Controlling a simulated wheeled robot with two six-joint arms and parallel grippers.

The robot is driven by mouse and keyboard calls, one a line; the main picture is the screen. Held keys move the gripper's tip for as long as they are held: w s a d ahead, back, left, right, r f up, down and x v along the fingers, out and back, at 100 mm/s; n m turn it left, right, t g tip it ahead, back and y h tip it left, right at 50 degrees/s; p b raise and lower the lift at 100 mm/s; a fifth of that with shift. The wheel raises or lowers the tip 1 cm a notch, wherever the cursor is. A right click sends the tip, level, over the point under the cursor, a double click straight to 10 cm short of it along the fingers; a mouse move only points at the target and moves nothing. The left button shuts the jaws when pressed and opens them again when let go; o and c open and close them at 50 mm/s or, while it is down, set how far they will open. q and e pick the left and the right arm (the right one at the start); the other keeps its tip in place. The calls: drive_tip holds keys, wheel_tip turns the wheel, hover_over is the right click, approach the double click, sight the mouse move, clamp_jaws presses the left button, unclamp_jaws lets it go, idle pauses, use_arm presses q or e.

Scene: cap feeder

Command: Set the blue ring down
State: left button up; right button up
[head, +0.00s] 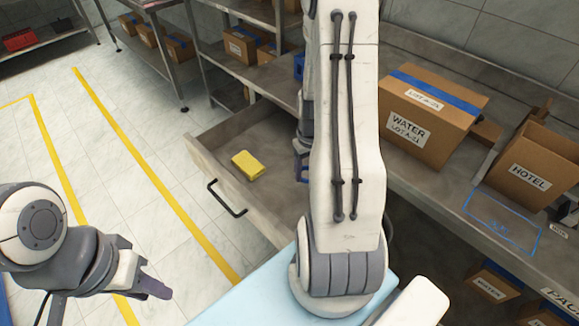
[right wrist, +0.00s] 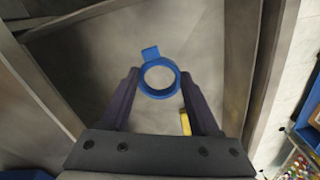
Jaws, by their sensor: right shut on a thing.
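The blue ring (right wrist: 160,94), with a small square tab, is between the fingertips of my right gripper (right wrist: 160,78) in the right wrist view. The gripper is shut on it. Through the ring's hole I see a grey surface below; the gap to it is hard to judge. In the head view my right gripper (head: 301,163) is over the open drawer (head: 262,217), largely hidden by my own arm, with a bit of blue at its tip. My left gripper (head: 150,288) is at the lower left, away from the drawer; its opening cannot be made out.
A yellow block (head: 247,165) lies in the drawer; in the right wrist view (right wrist: 185,123) it is partly behind a finger. The drawer has a black handle (head: 227,198). A WATER box (head: 409,127) and an open HOTEL box (head: 531,172) stand on the bench at the right.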

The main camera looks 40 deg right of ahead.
drive_tip(key=s+d, duration=0.3)
hover_over(287, 196)
drive_tip(key=shift+m, duration=0.4)
wheel_tip(287, 196, down, 8)
drive_tip(key=shift+r, duration=0.15)
wheel_tip(287, 196, down, 4)
drive_tip(key=shift+r, duration=0.1)
use_arm(q)
drive_tip(key=shift+s+f, duration=0.1)
drive_tip(key=shift+f, duration=0.15)
drive_tip(key=shift+f, duration=0.1)
use_arm(e)
drive_tip(key=shift+f, duration=0.2)
drive_tip(key=o, duration=1.3)
